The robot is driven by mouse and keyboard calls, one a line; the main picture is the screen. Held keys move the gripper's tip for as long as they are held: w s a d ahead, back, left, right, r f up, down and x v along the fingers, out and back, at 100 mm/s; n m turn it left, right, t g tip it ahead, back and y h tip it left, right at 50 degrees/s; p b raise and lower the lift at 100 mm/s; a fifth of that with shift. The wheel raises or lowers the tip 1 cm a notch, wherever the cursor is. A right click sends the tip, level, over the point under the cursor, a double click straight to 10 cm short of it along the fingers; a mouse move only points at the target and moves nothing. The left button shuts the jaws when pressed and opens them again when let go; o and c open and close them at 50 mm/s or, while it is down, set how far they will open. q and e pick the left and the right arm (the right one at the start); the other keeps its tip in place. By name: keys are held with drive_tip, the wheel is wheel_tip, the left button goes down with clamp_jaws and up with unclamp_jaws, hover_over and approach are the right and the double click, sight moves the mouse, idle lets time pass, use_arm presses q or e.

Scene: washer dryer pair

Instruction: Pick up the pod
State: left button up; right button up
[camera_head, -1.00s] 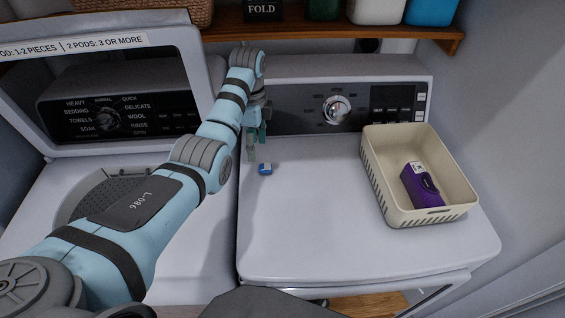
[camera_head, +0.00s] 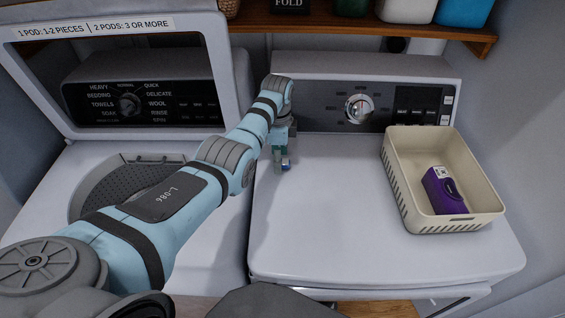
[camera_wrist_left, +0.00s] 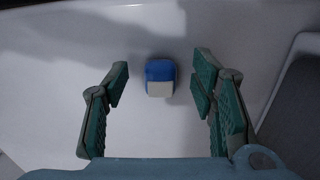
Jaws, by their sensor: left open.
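The pod (camera_wrist_left: 160,78) is a small blue and white block lying on the white dryer top (camera_head: 370,235). In the head view the pod (camera_head: 286,166) shows only in part, right at the fingers of my left gripper (camera_head: 281,160). In the left wrist view my left gripper (camera_wrist_left: 160,92) is open, with one finger on each side of the pod and clear gaps between. The pod sits near the level of the fingertips, a little above the middle of that view. My right gripper does not show.
A cream basket (camera_head: 412,200) holding a purple box (camera_head: 444,190) stands on the right of the dryer top. The dryer's control panel (camera_head: 365,105) rises behind. The washer (camera_head: 130,165) with its lid raised is at left. The dryer's front middle is clear.

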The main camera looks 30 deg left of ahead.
use_arm(q)
drive_tip(key=shift+f, duration=0.55)
drive_tip(key=c, duration=1)
drive_tip(key=shift+r, duration=0.15)
